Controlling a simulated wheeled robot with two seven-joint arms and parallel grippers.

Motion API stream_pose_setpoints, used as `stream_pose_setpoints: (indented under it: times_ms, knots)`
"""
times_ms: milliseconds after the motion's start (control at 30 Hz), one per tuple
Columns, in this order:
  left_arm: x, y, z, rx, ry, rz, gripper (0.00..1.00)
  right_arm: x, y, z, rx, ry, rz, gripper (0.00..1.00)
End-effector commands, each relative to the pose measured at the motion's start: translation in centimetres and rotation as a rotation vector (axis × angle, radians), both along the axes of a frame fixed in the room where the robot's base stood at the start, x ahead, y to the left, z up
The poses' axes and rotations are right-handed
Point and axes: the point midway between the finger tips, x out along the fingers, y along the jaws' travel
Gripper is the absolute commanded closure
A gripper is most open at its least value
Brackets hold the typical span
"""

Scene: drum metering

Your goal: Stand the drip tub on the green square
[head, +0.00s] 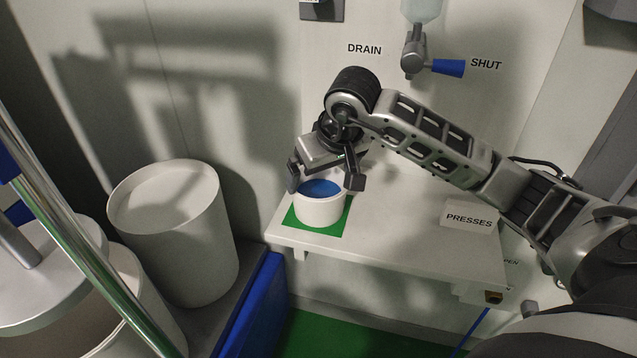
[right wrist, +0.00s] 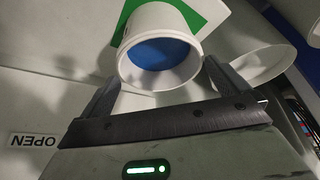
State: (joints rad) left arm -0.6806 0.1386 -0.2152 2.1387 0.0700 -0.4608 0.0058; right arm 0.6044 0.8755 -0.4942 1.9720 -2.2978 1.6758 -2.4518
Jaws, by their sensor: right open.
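The drip tub (head: 320,209) is a white round tub with a blue inside. It stands upright on the green square (head: 334,228) on the white shelf, with green showing around its base. My right gripper (head: 323,184) is open, with its fingers at either side of the tub's rim. In the right wrist view the tub (right wrist: 160,51) lies beyond and between the open fingers, with the green square (right wrist: 205,12) behind it. I cannot tell whether a finger touches the tub. My left gripper is not in view.
The white shelf (head: 420,245) has free room right of the tub, up to a PRESSES label (head: 469,217). A blue-handled valve (head: 447,68) is on the wall above. A large white drum (head: 178,235) stands left of the shelf, near a blue-edged platform (head: 256,305).

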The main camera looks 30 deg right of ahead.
Motion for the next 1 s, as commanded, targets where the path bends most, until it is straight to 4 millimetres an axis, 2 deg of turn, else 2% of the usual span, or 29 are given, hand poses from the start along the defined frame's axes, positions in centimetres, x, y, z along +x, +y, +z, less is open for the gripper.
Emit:
stream_pose_setpoints:
  times_ms: [100, 300, 533, 600, 667, 733, 767, 833, 867, 900, 967, 1000]
  knots:
    - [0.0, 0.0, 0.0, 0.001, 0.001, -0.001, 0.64, -0.9, 0.0, 2.5, -0.003, -0.005, 0.000, 0.00]
    - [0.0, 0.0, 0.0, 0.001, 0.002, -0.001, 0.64, -2.0, 0.1, 5.1, -0.002, -0.002, -0.002, 0.00]
    - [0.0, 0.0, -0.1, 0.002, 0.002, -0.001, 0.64, -2.5, 0.4, 5.7, 0.008, 0.002, -0.001, 0.00]
    - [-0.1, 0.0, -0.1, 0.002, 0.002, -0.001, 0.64, -2.7, 1.5, 4.9, 0.061, 0.017, 0.000, 0.00]
    - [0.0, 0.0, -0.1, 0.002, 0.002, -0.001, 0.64, -3.1, 3.6, 3.8, 0.163, 0.044, -0.007, 0.00]
    - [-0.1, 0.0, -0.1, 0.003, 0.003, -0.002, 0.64, -4.2, 7.5, 2.2, 0.355, 0.107, -0.032, 0.00]
    - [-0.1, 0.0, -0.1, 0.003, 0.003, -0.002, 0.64, -4.9, 9.6, 1.6, 0.465, 0.148, -0.055, 0.00]
    - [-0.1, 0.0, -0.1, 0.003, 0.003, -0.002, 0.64, -7.3, 15.3, 0.9, 0.785, 0.309, -0.155, 0.00]
    - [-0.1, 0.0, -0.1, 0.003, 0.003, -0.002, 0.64, -8.6, 18.0, 1.1, 0.955, 0.416, -0.231, 0.00]
    - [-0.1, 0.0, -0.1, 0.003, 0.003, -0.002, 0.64, -10.2, 21.3, 2.2, 1.200, 0.599, -0.369, 0.00]
    - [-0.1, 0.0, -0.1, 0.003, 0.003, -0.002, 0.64, -11.4, 24.3, 4.7, 1.530, 0.914, -0.619, 0.00]
    - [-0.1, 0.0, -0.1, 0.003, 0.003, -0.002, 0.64, -11.3, 25.0, 6.3, 1.721, 1.154, -0.814, 0.00]
